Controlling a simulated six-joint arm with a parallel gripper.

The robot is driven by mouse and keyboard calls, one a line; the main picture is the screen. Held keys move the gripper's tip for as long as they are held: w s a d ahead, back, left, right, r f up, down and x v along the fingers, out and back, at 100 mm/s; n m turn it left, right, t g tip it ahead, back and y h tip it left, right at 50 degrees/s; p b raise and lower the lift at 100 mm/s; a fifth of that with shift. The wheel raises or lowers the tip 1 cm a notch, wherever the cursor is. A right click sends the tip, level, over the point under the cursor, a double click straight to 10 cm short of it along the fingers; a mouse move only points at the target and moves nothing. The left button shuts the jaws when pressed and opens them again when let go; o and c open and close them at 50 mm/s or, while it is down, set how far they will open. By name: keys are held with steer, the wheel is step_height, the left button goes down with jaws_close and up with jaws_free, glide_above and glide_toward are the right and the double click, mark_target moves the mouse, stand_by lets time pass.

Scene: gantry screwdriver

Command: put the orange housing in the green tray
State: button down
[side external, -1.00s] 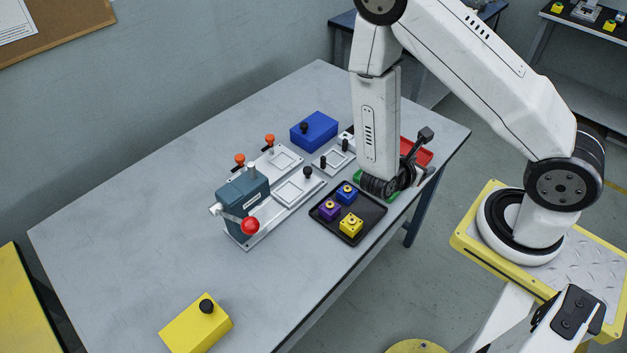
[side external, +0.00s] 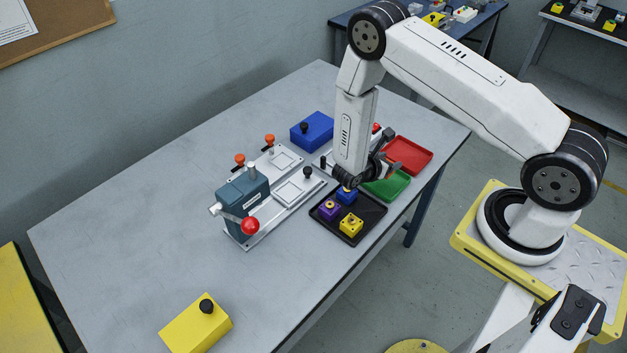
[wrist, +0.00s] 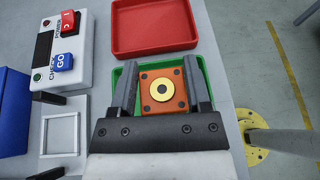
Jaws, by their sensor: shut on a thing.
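The orange housing (wrist: 150,101), a square block with a yellow ring on top, sits between the two fingers of my gripper (wrist: 161,76) in the wrist view. My gripper is shut on it. The green tray (wrist: 117,72) shows behind and around the housing in that view. In the side view the green tray (side external: 394,189) is on the table, and my gripper (side external: 387,165) is over its far left part. The housing is mostly hidden there by the gripper. I cannot tell exactly how high it is above the tray floor.
A red tray (side external: 408,154) lies beyond the green one. A black tray (side external: 370,222) with blue, purple and yellow housings is at its near left. The teal lever press (side external: 246,205) and fixtures stand left. A white switch box (wrist: 65,50) is close by.

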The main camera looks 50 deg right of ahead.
steer(key=shift+w+d+f, duration=0.1)
steer(key=shift+w+f, duration=0.15)
steer(key=shift+f, duration=1.6)
steer(key=shift+f, duration=0.15)
steer(key=shift+c, duration=0.2)
jaws_free()
steer(key=shift+v, duration=6.05)
steer(key=shift+r, duration=0.2)
